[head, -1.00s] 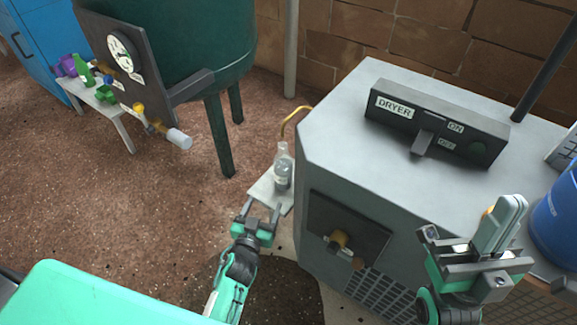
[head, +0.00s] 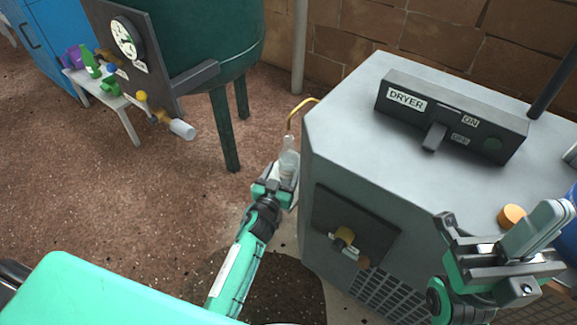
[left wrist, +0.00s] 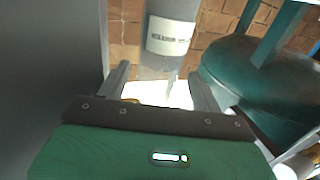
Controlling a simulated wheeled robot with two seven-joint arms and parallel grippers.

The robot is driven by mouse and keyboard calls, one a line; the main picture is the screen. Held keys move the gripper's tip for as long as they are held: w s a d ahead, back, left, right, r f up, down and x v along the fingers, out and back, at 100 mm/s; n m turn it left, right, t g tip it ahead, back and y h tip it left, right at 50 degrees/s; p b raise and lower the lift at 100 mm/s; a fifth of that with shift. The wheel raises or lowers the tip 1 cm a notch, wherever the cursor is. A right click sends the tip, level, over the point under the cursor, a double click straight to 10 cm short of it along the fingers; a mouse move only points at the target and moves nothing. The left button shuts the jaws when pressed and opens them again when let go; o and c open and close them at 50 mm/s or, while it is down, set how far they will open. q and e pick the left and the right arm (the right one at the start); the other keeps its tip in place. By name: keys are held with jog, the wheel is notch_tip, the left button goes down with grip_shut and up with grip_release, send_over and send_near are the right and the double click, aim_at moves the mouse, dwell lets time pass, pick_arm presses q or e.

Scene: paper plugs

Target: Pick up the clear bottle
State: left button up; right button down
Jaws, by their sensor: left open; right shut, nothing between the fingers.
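The clear bottle (head: 288,161) stands upright on a small white shelf beside the grey dryer, under a yellow pipe. In the left wrist view the bottle (left wrist: 170,35) shows a white label and lies ahead of and between my two fingers. My left gripper (head: 276,172) is open right at the bottle, and its fingers partly hide the bottle's lower part. In the left wrist view the left gripper (left wrist: 160,92) has a finger on each side, and I cannot tell whether either touches the bottle. My right gripper (head: 548,228) is shut and empty at the lower right, in front of the dryer.
The dryer (head: 345,120) stands close to the right of the bottle, with a valve panel (head: 352,228) on its front. A green tank (head: 190,50) stands at the back left. A small table (head: 120,110) holds green and purple items. An orange cap (head: 511,216) sits near my right gripper.

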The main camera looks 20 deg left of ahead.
aim_at(285, 166)
pick_arm(q)
jog(key=shift+w+b, duration=0.45)
jog(key=shift+w, duration=1.45)
jog(key=shift+c, duration=0.5)
jog(key=c, duration=0.5)
jog(key=shift+c, duration=0.2)
jog(key=shift+r, duration=0.15)
